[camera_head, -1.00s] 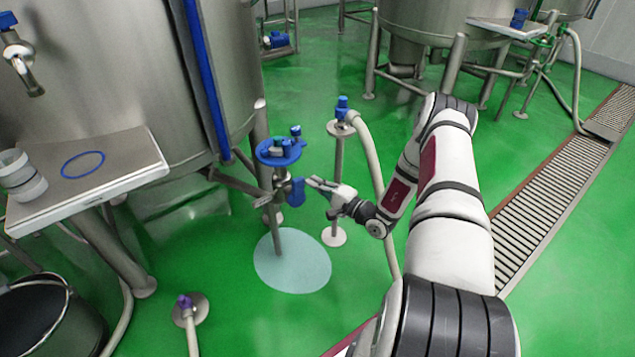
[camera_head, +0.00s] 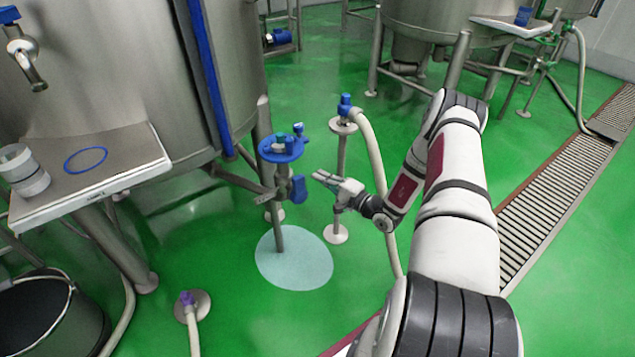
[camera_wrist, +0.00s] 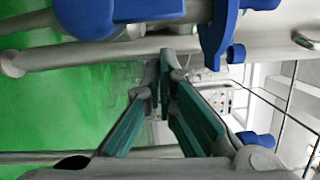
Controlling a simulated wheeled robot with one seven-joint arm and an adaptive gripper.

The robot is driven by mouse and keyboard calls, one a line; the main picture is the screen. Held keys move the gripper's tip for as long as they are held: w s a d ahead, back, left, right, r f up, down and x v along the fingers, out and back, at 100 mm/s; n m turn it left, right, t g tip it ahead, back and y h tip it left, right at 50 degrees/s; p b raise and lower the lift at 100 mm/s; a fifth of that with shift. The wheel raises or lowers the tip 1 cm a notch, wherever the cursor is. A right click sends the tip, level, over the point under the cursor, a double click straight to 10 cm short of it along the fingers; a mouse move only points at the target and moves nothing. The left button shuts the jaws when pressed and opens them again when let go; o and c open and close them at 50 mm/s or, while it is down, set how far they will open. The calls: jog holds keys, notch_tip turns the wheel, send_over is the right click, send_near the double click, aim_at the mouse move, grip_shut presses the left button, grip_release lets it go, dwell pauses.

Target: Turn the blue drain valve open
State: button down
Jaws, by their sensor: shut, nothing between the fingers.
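The blue drain valve handle (camera_head: 299,189) hangs on the upright pipe beside the large steel tank, below a round blue dish (camera_head: 270,152). My gripper (camera_head: 317,177) is just right of the handle at about its upper part, with a narrow gap between them. Its fingers are shut and empty. In the wrist view, my gripper (camera_wrist: 165,65) points ahead with its teal-lined fingers together. A blue part (camera_wrist: 85,18), probably the valve handle, is cut off by the top edge, to the side of the fingers.
A second stand (camera_head: 340,165) with a blue top and a pale hose (camera_head: 375,160) rises just behind my gripper. A steel shelf (camera_head: 125,172) juts from the tank at left. A pale blue disc (camera_head: 300,268) marks the floor below the valve. Green floor is open beyond.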

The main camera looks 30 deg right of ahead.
jog(key=w+d+p+v, duration=0.1)
jog(key=d+p+v, duration=0.1)
jog(key=v, duration=0.8)
jog(key=w+a+r+n+g+y, duration=0.1)
jog(key=a+r+n+g+y, duration=0.3)
jog(key=a+r, duration=0.4)
jog(key=w+a+r+n+g+y, duration=0.1)
jog(key=a+r+n+g+y, duration=0.3)
jog(key=r, duration=0.6)
jog(key=s+a+r+n+g, duration=0.2)
jog(key=s+a+r+g, duration=0.25)
jog(key=a+r, duration=0.3)
jog(key=s+a+r+n+g, duration=0.35)
jog(key=s+a+r, duration=0.2)
jog(key=a, duration=0.25)
jog(key=s+a+r+n+g+h, duration=0.1)
jog(key=s+a+r+g+h, duration=0.2)
jog(key=s, duration=0.5)
jog(key=s+a+r+n+g+h, duration=0.1)
jog(key=s+a+r+h, duration=0.2)
jog(key=s, duration=0.4)
jog(key=s+d+t+h, duration=0.3)
jog(key=s+d+h, duration=0.3)
jog(key=s, duration=0.5)
notch_tip(320, 180, up, 25)
jog(key=t+h+p, duration=0.1)
jog(key=t+p, duration=0.2)
jog(key=p, duration=1.9)
jog(key=shift+t+p, duration=0.35)
jog(key=shift+t, duration=0.05)
